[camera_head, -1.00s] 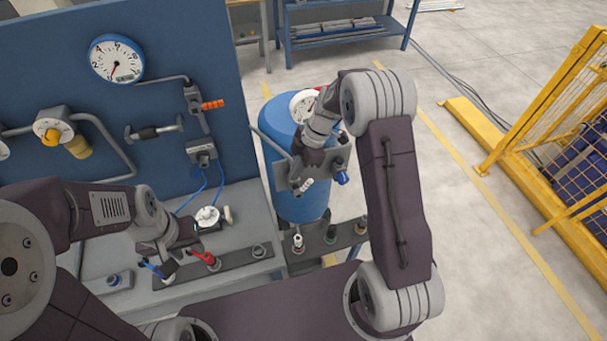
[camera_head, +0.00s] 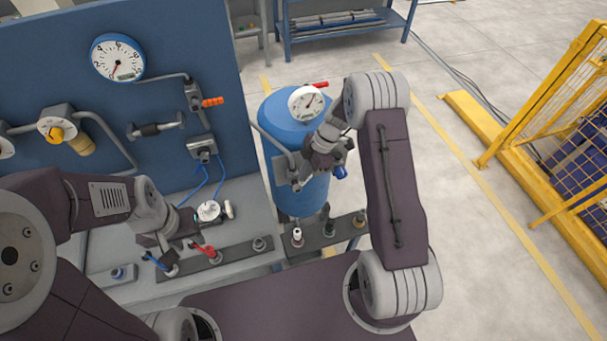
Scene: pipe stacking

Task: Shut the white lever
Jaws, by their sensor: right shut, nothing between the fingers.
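A blue tank (camera_head: 283,113) stands right of the bench, with a grey valve panel on its front. A blue lever handle (camera_head: 341,172) shows at the panel's right. The white lever handle that showed on the panel earlier is hidden now, apparently behind my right gripper. My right gripper (camera_head: 322,166) is shut and empty in front of the panel; whether it touches the lever I cannot tell. My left gripper (camera_head: 172,247) is low over the bench, near a blue lever (camera_head: 155,262) and a red lever (camera_head: 204,249); its fingertips are unclear.
A small shelf below the tank holds a white-topped fitting (camera_head: 297,235), a dark one (camera_head: 329,226) and a brownish one (camera_head: 360,219). A blue gauge board (camera_head: 80,100) stands at left. A yellow fence (camera_head: 540,120) is at right, with open floor between.

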